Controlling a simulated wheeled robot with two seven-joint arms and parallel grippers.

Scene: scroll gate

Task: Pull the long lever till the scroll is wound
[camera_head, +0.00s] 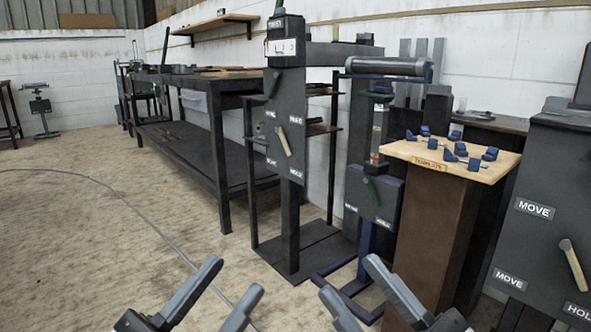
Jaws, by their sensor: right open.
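Upright dark panels carry levers. The right panel (535,215) has a wooden-handled lever (574,264). I cannot tell which is the long lever. A grey roller (388,66), perhaps the scroll, lies across a stand. My left gripper (241,276) and right gripper (348,275) are open and empty at the bottom, apart from every lever.
A brown pedestal (436,235) with a light wooden top (480,168) holds several blue pieces (490,153). A long dark workbench (213,95) stands behind on the left. A thin cable (130,205) lies on the floor. Floor at left is mostly clear.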

